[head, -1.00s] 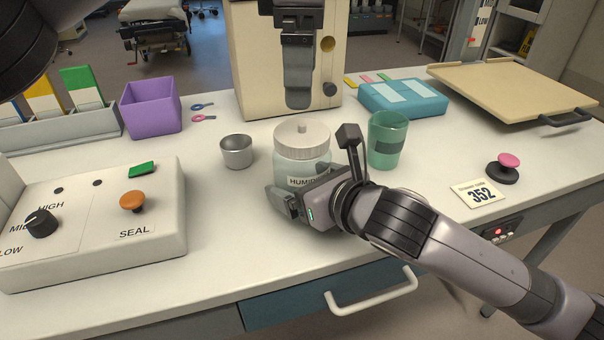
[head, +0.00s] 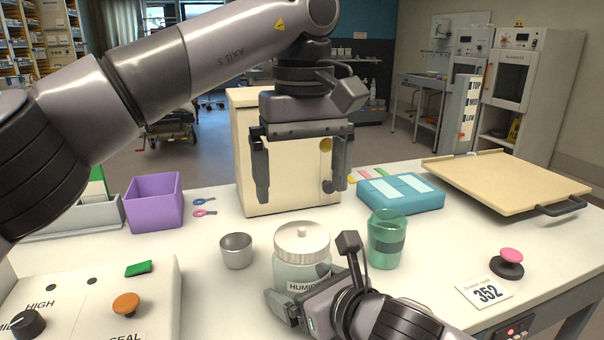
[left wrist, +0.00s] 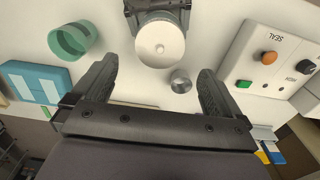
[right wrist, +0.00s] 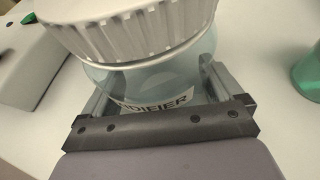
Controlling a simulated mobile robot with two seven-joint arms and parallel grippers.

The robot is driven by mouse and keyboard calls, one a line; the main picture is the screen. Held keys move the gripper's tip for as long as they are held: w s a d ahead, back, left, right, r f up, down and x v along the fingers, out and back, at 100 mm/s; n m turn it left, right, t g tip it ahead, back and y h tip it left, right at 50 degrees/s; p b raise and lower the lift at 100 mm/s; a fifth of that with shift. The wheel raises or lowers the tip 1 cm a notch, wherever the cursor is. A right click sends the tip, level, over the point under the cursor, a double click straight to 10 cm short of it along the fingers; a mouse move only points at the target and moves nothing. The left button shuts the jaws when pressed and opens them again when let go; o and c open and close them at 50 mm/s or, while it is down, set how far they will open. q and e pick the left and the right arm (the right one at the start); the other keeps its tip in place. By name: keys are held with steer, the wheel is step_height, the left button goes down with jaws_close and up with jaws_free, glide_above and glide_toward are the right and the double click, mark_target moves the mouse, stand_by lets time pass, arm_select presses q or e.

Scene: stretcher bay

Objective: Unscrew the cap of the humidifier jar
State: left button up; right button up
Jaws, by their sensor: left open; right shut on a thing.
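The humidifier jar (head: 290,272) stands upright on the white table, a pale translucent body with a label. Its ribbed whitish cap (head: 302,241) is on top. My right gripper (head: 287,306) is shut around the jar's body below the cap; the right wrist view shows a finger on each side of the jar (right wrist: 160,84) and the cap (right wrist: 130,28) above. My left gripper (head: 303,195) is open and empty, pointing down, above and behind the cap in the head view. In the left wrist view the cap (left wrist: 160,42) lies beyond the spread fingers.
A metal cup (head: 236,252) stands left of the jar and a green tumbler (head: 386,245) right of it. A control box (head: 90,300) is at front left.

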mark_target(302, 235)
arm_select(q)
steer(key=m, duration=0.4)
steer(key=shift+m, duration=0.3)
steer(key=shift+f, duration=4)
